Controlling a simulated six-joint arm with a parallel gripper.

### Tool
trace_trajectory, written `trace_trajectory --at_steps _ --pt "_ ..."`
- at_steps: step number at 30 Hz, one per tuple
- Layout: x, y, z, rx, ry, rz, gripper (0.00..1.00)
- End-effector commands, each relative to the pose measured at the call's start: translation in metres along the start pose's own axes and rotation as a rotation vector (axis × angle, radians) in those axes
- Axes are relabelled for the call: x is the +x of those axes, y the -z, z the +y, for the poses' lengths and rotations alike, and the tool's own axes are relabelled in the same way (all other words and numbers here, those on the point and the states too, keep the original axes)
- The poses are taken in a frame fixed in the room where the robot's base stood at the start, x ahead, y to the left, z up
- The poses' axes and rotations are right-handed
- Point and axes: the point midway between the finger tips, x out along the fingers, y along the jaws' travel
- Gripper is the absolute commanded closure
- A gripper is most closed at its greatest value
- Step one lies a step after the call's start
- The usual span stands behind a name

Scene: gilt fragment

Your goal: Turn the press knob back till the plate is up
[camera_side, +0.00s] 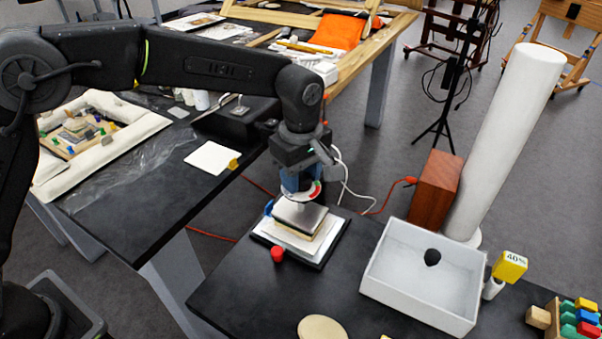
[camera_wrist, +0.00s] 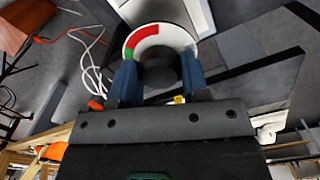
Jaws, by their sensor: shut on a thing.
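The press stands on the front black table, with a dark square plate (camera_side: 300,217) over a pale stack (camera_side: 287,238) on a white and black base (camera_side: 330,248). Above the plate is a round dial, white with red and green parts (camera_side: 311,196); it also shows in the wrist view (camera_wrist: 160,30). My gripper (camera_side: 298,186) points down over the press. In the wrist view its blue fingers (camera_wrist: 160,68) are shut on the dark knob (camera_wrist: 162,72) at the dial's middle. The fingers hide most of the knob in the side view. I cannot tell whether the plate touches the stack.
A red round piece (camera_side: 278,255) sits at the base's front corner. A white open box (camera_side: 420,275) holding a black thing stands to the right. Beyond are a yellow "40%" block (camera_side: 509,266), a wooden block (camera_side: 435,190) and a tall white roll (camera_side: 512,135).

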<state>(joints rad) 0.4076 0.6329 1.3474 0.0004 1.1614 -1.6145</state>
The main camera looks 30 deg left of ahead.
Motion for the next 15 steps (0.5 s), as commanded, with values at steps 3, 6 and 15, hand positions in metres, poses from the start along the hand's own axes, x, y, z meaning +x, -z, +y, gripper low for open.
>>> trace_trajectory --at_steps 3,6,15 --pt "0.0002 -0.0006 -0.0005 -0.076 0.002 -0.001 0.82" --pt "0.0002 -0.0007 -0.0005 -0.128 0.002 -0.001 0.82" --pt "0.0002 -0.0008 -0.0005 -0.212 0.002 -0.001 0.82"
